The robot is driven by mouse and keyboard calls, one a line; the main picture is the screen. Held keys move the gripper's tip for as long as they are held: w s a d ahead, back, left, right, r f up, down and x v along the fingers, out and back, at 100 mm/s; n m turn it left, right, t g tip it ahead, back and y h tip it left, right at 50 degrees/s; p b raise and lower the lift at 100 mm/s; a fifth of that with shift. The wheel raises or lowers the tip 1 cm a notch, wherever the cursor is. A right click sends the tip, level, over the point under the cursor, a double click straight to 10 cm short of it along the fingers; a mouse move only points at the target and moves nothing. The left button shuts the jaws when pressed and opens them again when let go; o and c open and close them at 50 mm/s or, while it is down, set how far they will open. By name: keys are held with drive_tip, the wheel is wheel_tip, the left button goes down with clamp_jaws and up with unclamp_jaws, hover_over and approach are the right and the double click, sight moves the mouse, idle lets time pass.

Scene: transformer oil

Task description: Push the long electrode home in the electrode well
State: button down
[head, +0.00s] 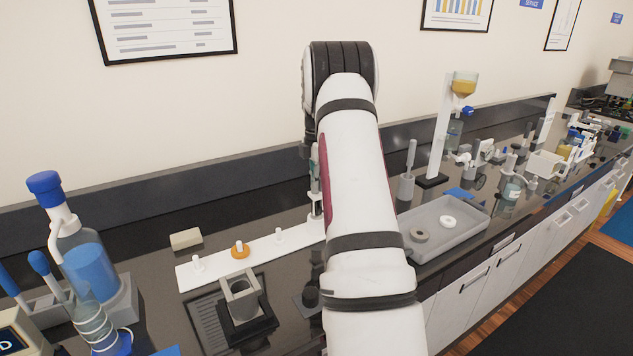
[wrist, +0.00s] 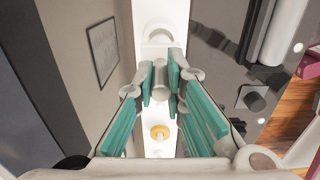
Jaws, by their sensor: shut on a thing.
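My gripper (wrist: 160,82) points down over a long white strip (head: 245,256), with its teal finger pads on either side of a pale grey cylinder (wrist: 160,72). It is shut on this cylinder, seen nearly end-on; I cannot tell whether it is the long electrode. In the head view my arm hides most of the gripper (head: 316,183), and the cylinder's lower end cannot be made out. A slim grey rod (head: 412,155) stands upright in a thicker grey holder (head: 406,188), right of my arm. No thing is clearly recognisable as the electrode well.
The strip carries small white pegs, one with an orange ring (head: 240,251). A grey tray (head: 465,235) with two rings lies right of my arm. Blue-capped glassware (head: 80,255) stands at left. A wall backs the bench.

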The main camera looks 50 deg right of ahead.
drive_tip(key=shift+f, duration=2.7)
drive_tip(key=c, duration=1.6)
unclamp_jaws()
drive_tip(key=shift+o, duration=0.2)
wheel_tip(320, 180, up, 12)
drive_tip(key=shift+f, duration=0.1)
